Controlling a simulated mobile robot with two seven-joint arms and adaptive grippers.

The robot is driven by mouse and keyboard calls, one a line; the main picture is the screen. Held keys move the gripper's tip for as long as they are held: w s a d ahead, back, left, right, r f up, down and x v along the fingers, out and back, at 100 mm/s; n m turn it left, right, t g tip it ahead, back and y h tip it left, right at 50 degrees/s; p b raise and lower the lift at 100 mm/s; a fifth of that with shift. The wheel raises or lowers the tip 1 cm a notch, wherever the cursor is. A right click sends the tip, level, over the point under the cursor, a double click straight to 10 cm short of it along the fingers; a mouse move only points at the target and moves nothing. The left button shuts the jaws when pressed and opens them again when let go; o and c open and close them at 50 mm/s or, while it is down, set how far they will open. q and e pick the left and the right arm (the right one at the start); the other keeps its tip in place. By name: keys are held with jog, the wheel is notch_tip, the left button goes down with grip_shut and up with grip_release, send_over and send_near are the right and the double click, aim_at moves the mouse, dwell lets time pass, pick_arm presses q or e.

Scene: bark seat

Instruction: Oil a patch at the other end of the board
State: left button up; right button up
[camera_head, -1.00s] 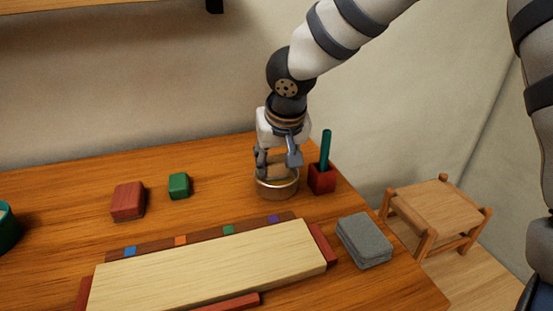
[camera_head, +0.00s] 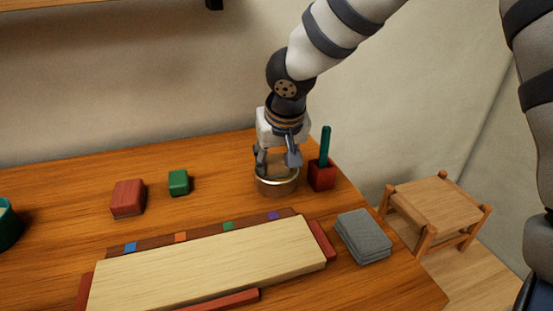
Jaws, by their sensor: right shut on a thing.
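The pale wooden board (camera_head: 210,262) lies at the front of the table, running from lower left to upper right. Behind it is a dark strip (camera_head: 203,232) with blue, orange, green and purple marks. My right gripper (camera_head: 277,163) points down over a round metal tin (camera_head: 277,185) behind the board's right end. It is shut on a tan thing, perhaps a pad, mostly hidden by the fingers and the tin's rim. Whether the thing touches the tin's contents cannot be seen. No oiled patch stands out on the visible board. My left gripper is not in view.
Red stops (camera_head: 322,241) border the board. A red holder (camera_head: 321,176) with a teal stick stands close right of the tin. Grey sheets (camera_head: 364,237) lie near the right edge. A red block (camera_head: 128,198) and green block (camera_head: 179,183) sit left. A wooden stool (camera_head: 435,208) stands beyond the table.

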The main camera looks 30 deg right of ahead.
aim_at(276, 157)
jog(key=shift+s+f, duration=0.2)
jog(key=shift+f, duration=0.35)
dwell(0.6)
jog(key=shift+r, duration=0.1)
jog(key=shift+w+r, duration=0.2)
jog(key=shift+r, duration=3.6)
